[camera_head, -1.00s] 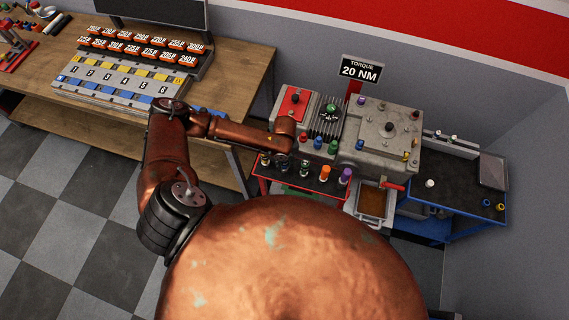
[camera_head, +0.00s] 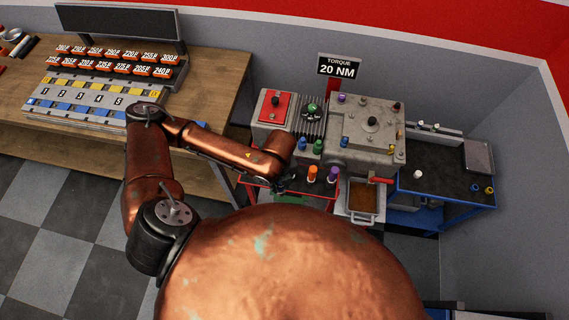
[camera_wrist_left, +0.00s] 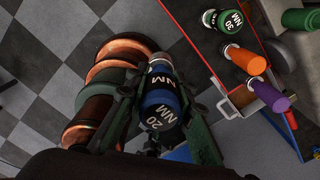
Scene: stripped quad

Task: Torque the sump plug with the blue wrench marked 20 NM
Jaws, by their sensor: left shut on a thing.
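The blue wrench (camera_wrist_left: 162,106), marked 20 NM, is between the dark green fingers of my left gripper (camera_wrist_left: 160,118) in the left wrist view. The gripper is shut on it. In the head view my left gripper (camera_head: 284,186) is small and dark at the front edge of the red rack, partly hidden by my arm. The grey engine block (camera_head: 365,130) stands behind, with the 20 NM torque sign (camera_head: 338,68) above it. I cannot make out the sump plug. My right gripper is out of view.
The rack shows a green 30 NM wrench (camera_wrist_left: 226,21), an orange wrench (camera_wrist_left: 246,60) and a purple wrench (camera_wrist_left: 270,96) beside my gripper. A pan of brown fluid (camera_head: 364,196) sits below the block. A blue-framed cart (camera_head: 440,175) stands right, a wooden bench (camera_head: 215,80) left.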

